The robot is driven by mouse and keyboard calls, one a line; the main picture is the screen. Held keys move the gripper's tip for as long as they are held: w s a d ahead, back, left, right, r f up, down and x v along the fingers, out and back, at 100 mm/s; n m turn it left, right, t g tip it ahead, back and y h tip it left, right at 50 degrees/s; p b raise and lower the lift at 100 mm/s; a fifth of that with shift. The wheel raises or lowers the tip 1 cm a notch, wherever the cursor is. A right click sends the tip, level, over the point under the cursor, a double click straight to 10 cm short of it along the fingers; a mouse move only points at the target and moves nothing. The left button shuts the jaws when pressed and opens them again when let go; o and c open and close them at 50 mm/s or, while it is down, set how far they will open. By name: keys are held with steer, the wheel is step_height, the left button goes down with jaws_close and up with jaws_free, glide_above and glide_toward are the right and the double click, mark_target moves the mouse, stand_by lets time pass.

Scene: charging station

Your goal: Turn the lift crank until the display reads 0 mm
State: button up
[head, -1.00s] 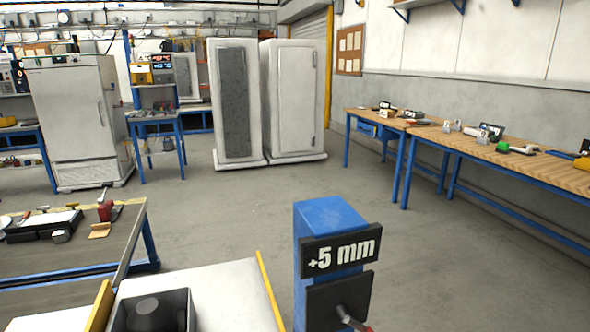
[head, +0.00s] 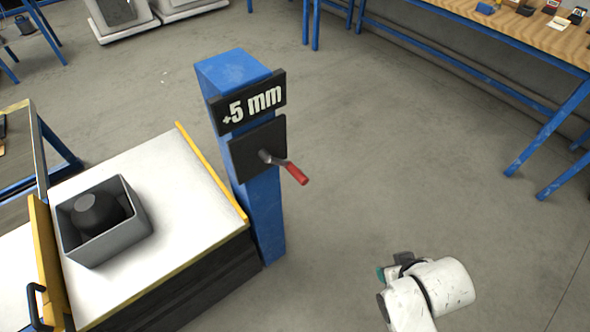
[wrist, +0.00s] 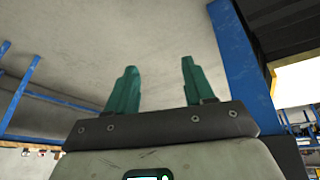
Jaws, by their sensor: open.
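The lift crank (head: 284,167) has a red handle and sticks out from a black plate on a blue post (head: 262,200). Its handle points down to the right in the head view. The display (head: 248,102) above it reads +5 mm. My gripper shows in the wrist view (wrist: 155,90) with two green fingers apart and nothing between them. In the head view my white wrist is at the lower right, below and apart from the crank, and the fingers are mostly hidden. The crank does not show clearly in the wrist view.
A white-topped lift table (head: 165,190) with yellow edges stands left of the post. It carries a grey bin (head: 125,245) holding a dark rounded object (head: 98,212). A wooden workbench (head: 480,20) stands at the upper right. The floor right of the post is clear.

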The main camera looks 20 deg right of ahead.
steer(key=w+d+f+t+h+b, duration=0.25)
steer(key=w+t, duration=0.25)
steer(key=w, duration=0.5)
steer(key=n+t+y+b, duration=0.8)
steer(key=t+y+b, duration=0.3)
steer(key=y, duration=0.2)
glide_toward(291, 166)
steer(key=shift+h, duration=0.25)
steer(key=x, duration=0.6)
steer(key=shift+w+a+r+b, duration=0.2)
steer(key=shift+w+b, duration=0.1)
steer(key=shift+b, duration=0.1)
jaws_close()
